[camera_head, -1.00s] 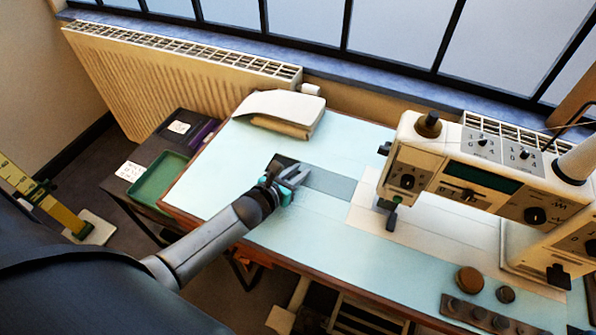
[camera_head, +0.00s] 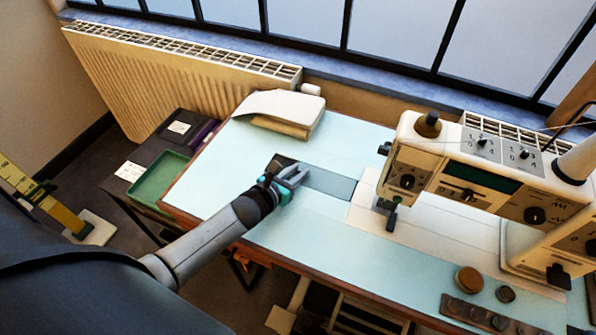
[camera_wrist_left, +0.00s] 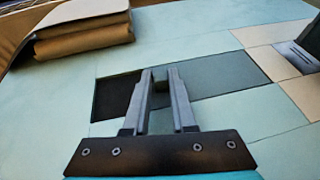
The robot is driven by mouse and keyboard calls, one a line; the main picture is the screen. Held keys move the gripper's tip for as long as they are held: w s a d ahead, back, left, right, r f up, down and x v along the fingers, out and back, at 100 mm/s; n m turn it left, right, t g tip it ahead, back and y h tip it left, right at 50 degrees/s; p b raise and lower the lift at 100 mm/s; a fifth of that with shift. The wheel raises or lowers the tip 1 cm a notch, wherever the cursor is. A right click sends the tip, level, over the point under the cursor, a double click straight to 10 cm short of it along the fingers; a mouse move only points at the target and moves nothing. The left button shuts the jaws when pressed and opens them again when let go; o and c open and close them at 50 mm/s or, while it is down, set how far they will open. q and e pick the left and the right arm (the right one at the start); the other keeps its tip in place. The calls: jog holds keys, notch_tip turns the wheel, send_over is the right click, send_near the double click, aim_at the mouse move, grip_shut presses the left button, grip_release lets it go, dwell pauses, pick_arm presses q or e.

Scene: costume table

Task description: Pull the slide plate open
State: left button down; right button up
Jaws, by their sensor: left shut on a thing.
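The slide plate (camera_head: 330,184) is a flat grey-blue strip in the pale blue tabletop, left of the sewing machine. It also shows in the left wrist view (camera_wrist_left: 225,75). A dark rectangular patch (camera_wrist_left: 113,97) lies at its left end; I cannot tell how deep it is. My left gripper (camera_head: 294,178) is over the place where the patch and plate meet. My right gripper is not in view.
The sewing machine (camera_head: 475,175) stands on the right over a cream panel (camera_head: 440,232). A folded cloth (camera_head: 280,112) lies at the back left of the table. A green tray (camera_head: 158,180) is beyond the table's left edge. The tabletop around my left gripper is clear.

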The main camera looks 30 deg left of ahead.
pick_arm(q)
jog(key=a, duration=0.7)
jog(key=shift+s, duration=0.25)
jog(key=c, duration=0.7)
grip_release()
jog(key=shift+d, duration=0.1)
jog(key=shift+c, duration=0.2)
jog(key=p+v, duration=0.2)
jog(key=v, duration=1.3)
jog(key=shift+r+p, duration=0.15)
jog(key=shift+p, duration=0.25)
jog(key=shift+s, duration=0.1)
